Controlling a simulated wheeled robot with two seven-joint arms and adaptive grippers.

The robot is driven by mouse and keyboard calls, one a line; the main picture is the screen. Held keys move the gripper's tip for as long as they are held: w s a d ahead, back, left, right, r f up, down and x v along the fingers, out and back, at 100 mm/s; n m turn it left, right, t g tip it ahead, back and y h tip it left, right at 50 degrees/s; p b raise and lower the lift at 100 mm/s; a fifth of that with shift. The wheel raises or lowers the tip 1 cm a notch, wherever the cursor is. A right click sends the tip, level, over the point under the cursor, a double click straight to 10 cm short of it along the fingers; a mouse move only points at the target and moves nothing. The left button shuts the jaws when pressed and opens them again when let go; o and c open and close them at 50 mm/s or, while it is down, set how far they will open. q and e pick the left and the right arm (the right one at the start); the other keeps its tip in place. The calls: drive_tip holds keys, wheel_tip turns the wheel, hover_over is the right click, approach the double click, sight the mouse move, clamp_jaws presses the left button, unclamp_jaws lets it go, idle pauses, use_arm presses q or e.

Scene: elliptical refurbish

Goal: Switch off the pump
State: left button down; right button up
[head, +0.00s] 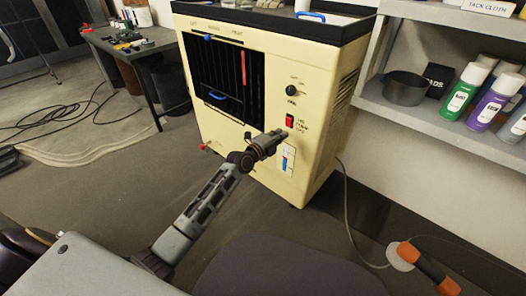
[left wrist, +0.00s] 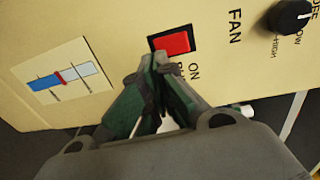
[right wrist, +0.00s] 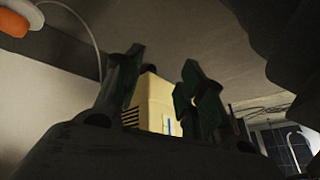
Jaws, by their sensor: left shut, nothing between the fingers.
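The cream cabinet (head: 255,150) stands at the centre of the head view. Its red rocker switch (head: 290,121) sits low on the right of the front panel, beside small lettering. In the left wrist view the red switch (left wrist: 176,43) has a black frame, with "ON" printed next to it. My left gripper (head: 284,132) is shut and empty, just below the switch. Its fingertips (left wrist: 160,62) overlap the frame's edge in the left wrist view; I cannot tell whether they touch. My right gripper (right wrist: 162,78) shows only in the right wrist view, open and empty.
A black fan knob (head: 291,90) is above the switch, and a blue-red gauge (head: 288,158) is below it. Shelves with a dark pot (head: 404,88) and spray cans stand at the right. An orange-and-grey corded tool (head: 425,265) is at lower right. A workbench (head: 135,46) stands at back left.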

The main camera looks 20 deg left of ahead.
use_arm(q)
drive_tip(key=s+a+f+p, duration=0.1)
drive_tip(key=s+a+p, duration=0.1)
drive_tip(key=s, duration=0.6)
drive_tip(key=shift+s+a+f, duration=0.3)
drive_tip(key=shift+a, duration=0.2)
use_arm(e)
drive_tip(key=shift+g+h, duration=0.4)
drive_tip(key=shift+g, duration=0.1)
drive_tip(key=r, duration=0.1)
drive_tip(key=d+r, duration=0.1)
drive_tip(key=r, duration=0.3)
drive_tip(key=shift+s+d, duration=0.1)
drive_tip(key=shift+d, duration=0.15)
drive_tip(key=shift+s, duration=0.15)
